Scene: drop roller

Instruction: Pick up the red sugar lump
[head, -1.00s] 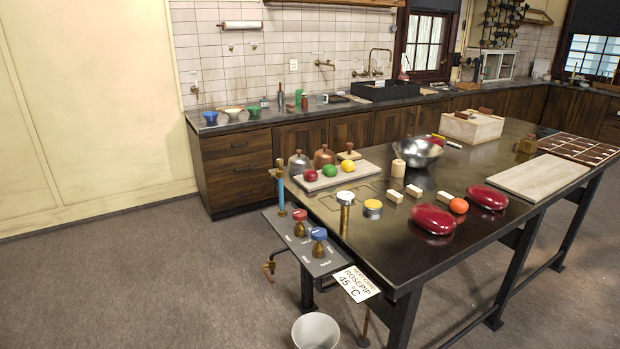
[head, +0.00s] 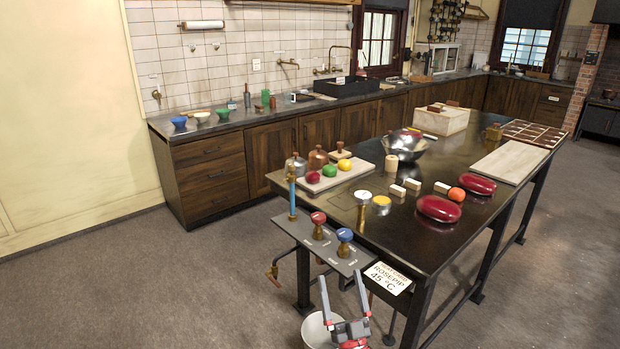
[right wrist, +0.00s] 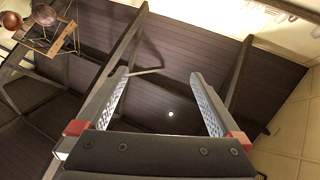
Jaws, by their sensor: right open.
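A small round red lump (head: 312,177) rests at the near left end of a pale board on the dark table, beside a green lump (head: 329,170) and a yellow lump (head: 344,164). My right gripper (head: 341,282) is open and empty, low in front of the table's near end and below the valve shelf. The right wrist view also shows its spread fingers (right wrist: 160,80) with nothing between them, and no red lump. My left gripper is not in view.
The pale board (head: 350,174) lies near the table's left edge. The valve shelf (head: 318,246) and a sign (head: 387,278) jut out at the near end. A bucket (head: 315,333) stands below. Two larger glossy red ovals (head: 438,209) lie farther right.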

